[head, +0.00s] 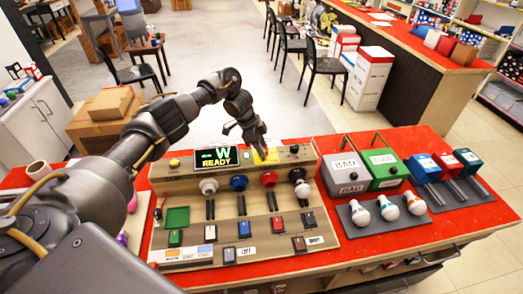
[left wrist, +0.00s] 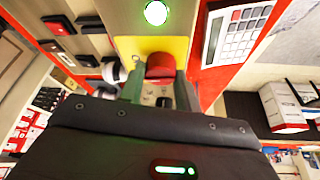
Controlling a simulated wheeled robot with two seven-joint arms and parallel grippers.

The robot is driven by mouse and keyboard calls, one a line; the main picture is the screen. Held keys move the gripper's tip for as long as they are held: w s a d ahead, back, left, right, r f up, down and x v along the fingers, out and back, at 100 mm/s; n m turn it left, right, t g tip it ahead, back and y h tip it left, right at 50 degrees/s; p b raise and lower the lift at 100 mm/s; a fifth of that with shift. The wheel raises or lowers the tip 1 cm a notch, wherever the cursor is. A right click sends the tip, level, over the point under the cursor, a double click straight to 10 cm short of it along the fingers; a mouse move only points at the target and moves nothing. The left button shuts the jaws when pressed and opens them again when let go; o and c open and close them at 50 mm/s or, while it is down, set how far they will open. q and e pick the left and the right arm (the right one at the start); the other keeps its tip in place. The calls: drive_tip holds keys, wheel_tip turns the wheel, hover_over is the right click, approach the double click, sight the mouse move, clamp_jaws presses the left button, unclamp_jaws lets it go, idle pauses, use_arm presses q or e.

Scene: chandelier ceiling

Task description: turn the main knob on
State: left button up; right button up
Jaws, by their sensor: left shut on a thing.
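The control panel (head: 270,205) stands on the red table and has a display reading "W READY" (head: 216,157). A yellow plate (head: 272,156) sits at its back edge, right of the display. A lit green lamp (left wrist: 155,13) shows just above the plate. My right gripper is in neither view.
A row of coloured round knobs (head: 239,183) with slots and switches lies in front of the gripper. Grey (head: 345,175) and green (head: 386,170) boxes and several bulbs (head: 388,210) stand to the right. Cardboard boxes (head: 100,118) stand behind on the left.

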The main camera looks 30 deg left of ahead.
use_arm(q)
drive_tip(key=shift+m, duration=0.5)
idle(0.3)
drive_tip(key=o, duration=1)
drive_tip(key=shift+g, duration=0.3)
drive_tip(key=shift+c, duration=0.2)
drive_tip(key=shift+a+r, duration=0.2)
drive_tip(key=shift+r, duration=0.3)
drive_tip(key=v, duration=0.9)
drive_tip(key=shift+a+r, duration=0.2)
drive_tip(key=shift+r, duration=0.1)
